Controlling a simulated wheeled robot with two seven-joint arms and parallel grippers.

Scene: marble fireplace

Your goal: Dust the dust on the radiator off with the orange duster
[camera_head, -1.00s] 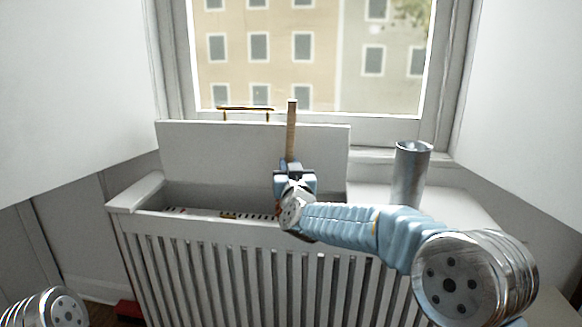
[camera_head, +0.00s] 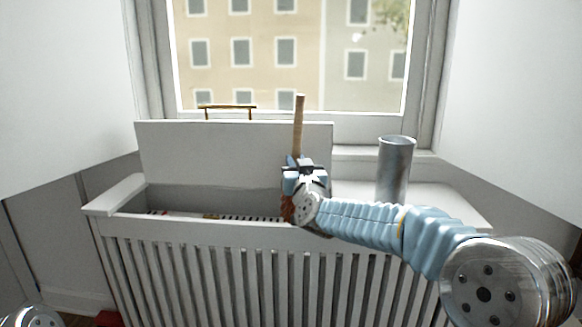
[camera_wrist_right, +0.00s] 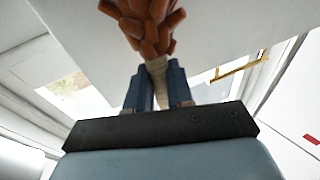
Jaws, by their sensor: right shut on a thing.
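The orange duster has a thin wooden handle (camera_head: 299,125) standing up above my right gripper (camera_head: 303,170). Its orange head (camera_head: 287,208) shows partly below and behind the gripper, and more clearly at the top of the right wrist view (camera_wrist_right: 145,22). My right gripper (camera_wrist_right: 155,88) is shut on the pale handle. The radiator (camera_head: 210,275) is a white slatted unit below the window, its top panel (camera_head: 235,150) raised. The gripper is over its front edge, right of the middle of the opening. I cannot make out dust inside. My left gripper is not in view.
A metal cylinder (camera_head: 394,168) stands on the white ledge (camera_head: 450,197) right of the opening. A brass-coloured handle (camera_head: 228,107) tops the raised panel. White walls close in on both sides. A red object (camera_head: 109,319) is on the floor at lower left.

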